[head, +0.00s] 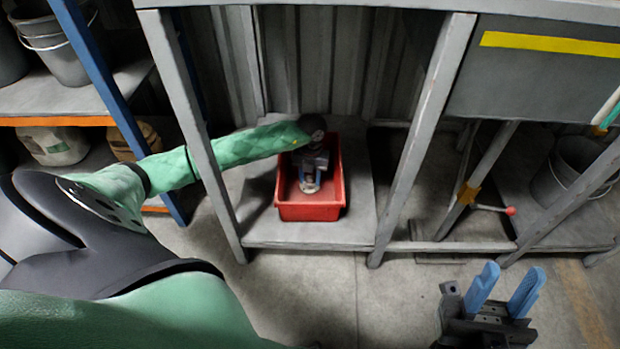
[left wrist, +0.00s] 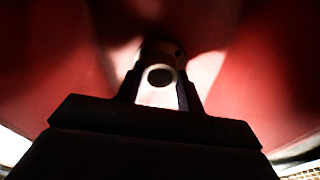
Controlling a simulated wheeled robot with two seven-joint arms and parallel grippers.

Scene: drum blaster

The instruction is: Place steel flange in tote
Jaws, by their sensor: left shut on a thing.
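A red tote (head: 310,213) stands on the lower shelf of the grey metal bench, in the middle of the head view. My left arm reaches in between the bench legs, and my left gripper (head: 310,185) points down inside the tote. It is shut on the steel flange (head: 310,179), a small metal piece between its fingertips. In the left wrist view the flange (left wrist: 160,76) shows as a round part with a dark hole between the fingers, with red tote walls around it. I cannot tell whether the flange touches the tote floor. My right gripper (head: 502,292) is open and empty over the floor.
Grey bench legs (head: 425,135) stand on both sides of the tote, and the bench top is above it. A blue-posted shelf with buckets (head: 55,45) is at the left. A bucket (head: 570,170) stands at the right. The concrete floor in front is clear.

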